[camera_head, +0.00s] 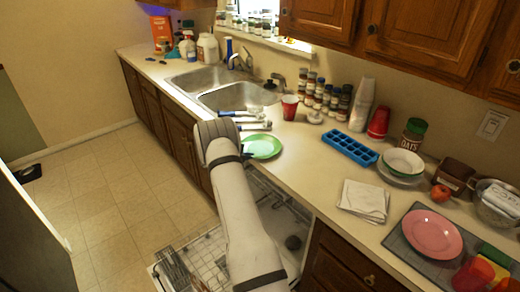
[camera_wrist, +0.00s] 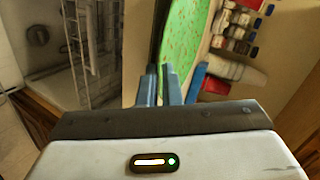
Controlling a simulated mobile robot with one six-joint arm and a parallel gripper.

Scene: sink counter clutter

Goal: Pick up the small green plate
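The small green plate (camera_head: 262,146) is at the front edge of the counter, beside the sink, and looks about level in the head view. I cannot tell whether it still touches the counter. In the wrist view the green plate (camera_wrist: 185,40) stretches away from the fingertips. My gripper (camera_wrist: 161,75) has its two blue-grey fingers close together, one on each side of the plate's near rim, and looks shut on it.
Blue-handled utensils (camera_head: 245,119) lie between plate and sink (camera_head: 235,97). A red cup (camera_head: 289,107) and a blue ice tray (camera_head: 350,147) stand behind and right. An open dishwasher rack (camera_head: 200,260) is below. Folded napkins (camera_head: 363,200) lie farther right.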

